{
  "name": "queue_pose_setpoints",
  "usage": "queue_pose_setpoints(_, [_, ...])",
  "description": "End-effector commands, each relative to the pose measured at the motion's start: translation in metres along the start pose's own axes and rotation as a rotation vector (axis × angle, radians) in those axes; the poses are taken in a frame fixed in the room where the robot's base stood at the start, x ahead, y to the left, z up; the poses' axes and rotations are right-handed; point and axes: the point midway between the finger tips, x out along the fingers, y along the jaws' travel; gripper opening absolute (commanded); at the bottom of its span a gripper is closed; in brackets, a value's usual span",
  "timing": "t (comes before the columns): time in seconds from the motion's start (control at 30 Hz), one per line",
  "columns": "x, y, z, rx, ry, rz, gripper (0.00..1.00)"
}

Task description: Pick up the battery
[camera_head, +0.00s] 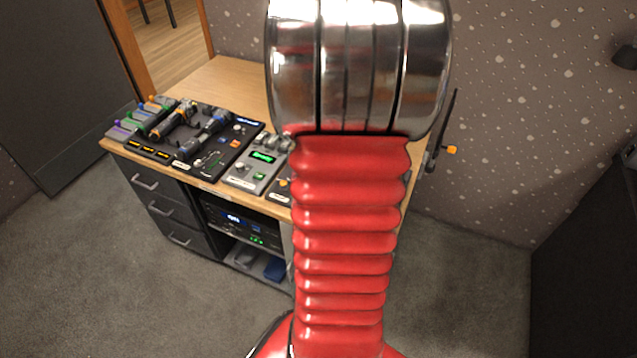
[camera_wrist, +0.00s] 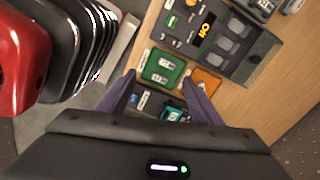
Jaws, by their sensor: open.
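My gripper (camera_wrist: 159,77) is open in the wrist view, its two dark fingers spread above the desk with nothing held between them. A green tray (camera_wrist: 150,76) with small pale pieces lies between and beyond the fingertips. A teal object (camera_wrist: 175,113) sits in a dark tray between the fingers, partly hidden by the gripper body. I cannot tell which small piece is the battery; a small pale and green piece (camera_wrist: 171,20) lies in the dark case farther up. In the head view my arm hides the gripper and part of the desk.
The dark case (camera_wrist: 262,50) with grey pads and a yellow display lies beyond the fingers, beside an orange tray (camera_wrist: 208,82). In the head view the wooden desk (camera_head: 220,84) carries fader consoles (camera_head: 205,135) and a grey device with a green display (camera_head: 262,158). Bare desktop lies behind them.

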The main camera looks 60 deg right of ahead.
Motion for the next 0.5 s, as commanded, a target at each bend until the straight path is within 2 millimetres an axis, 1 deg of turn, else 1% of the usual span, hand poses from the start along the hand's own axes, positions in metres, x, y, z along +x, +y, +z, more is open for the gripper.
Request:
queue_pose_setpoints(0.03, [0.009, -0.006, -0.016, 0.084, 0.004, 0.016, 0.59])
queue_pose_setpoints(0.1, [0.019, -0.011, -0.032, 0.182, 0.008, 0.031, 0.59])
queue_pose_setpoints(0.2, [0.026, -0.016, -0.047, 0.270, 0.011, 0.043, 0.59])
queue_pose_setpoints(0.3, [0.029, -0.017, -0.052, 0.303, 0.013, 0.048, 0.59])
queue_pose_setpoints(0.5, [0.029, -0.017, -0.051, 0.303, 0.013, 0.048, 0.59])
